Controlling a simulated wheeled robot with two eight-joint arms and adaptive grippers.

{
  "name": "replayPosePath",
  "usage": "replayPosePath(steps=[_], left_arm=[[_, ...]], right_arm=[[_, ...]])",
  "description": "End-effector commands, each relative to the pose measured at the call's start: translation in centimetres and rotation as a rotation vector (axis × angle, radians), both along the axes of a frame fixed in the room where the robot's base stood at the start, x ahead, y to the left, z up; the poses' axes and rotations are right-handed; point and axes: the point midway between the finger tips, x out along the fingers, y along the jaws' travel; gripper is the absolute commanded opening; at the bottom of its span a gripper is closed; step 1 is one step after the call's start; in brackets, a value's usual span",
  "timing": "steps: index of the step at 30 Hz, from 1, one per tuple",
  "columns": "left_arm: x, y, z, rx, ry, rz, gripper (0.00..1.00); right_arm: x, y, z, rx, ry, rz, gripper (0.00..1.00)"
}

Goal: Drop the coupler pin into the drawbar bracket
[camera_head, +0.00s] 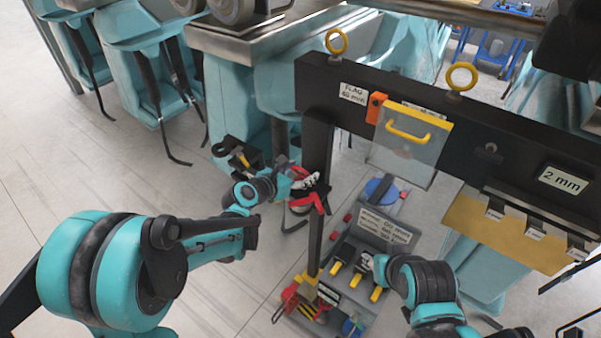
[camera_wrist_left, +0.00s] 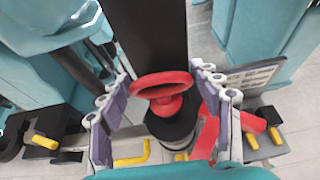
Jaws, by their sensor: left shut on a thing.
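My left gripper (camera_head: 308,190) is beside the dark upright post (camera_head: 318,150). In the left wrist view its two grey padded fingers (camera_wrist_left: 165,105) stand on either side of a red flanged piece (camera_wrist_left: 165,88), apparently the coupler pin's head. A dark round body (camera_wrist_left: 172,128) shows below it; the contact is hard to see. I cannot make out the drawbar bracket for certain. A black bracket-like block with a yellow part (camera_head: 238,155) is left of the gripper. My right gripper (camera_head: 367,263) is low beside a grey tray; its fingers are too small to read.
The grey tray (camera_head: 345,310) holds several yellow-handled items and a printed card (camera_head: 385,228). A dark beam (camera_head: 480,120) with yellow rings and a clear yellow-handled panel (camera_head: 408,145) spans the right. Open floor (camera_head: 190,290) lies at lower left.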

Motion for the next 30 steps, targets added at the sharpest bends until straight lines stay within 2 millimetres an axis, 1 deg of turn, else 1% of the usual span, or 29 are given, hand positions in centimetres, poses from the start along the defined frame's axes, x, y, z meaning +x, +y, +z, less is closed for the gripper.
replayPosePath(steps=[3, 30], left_arm=[[0.0, 0.0, 0.9, -0.001, -0.001, 0.0, 0.2], [0.0, 0.0, 5.6, -0.001, -0.001, 0.0, 0.2]], right_arm=[[0.0, 0.0, 0.6, 0.0, 0.0, 0.0, 0.37], [0.0, 0.0, 4.0, 0.0, 0.0, 0.0, 0.37]])
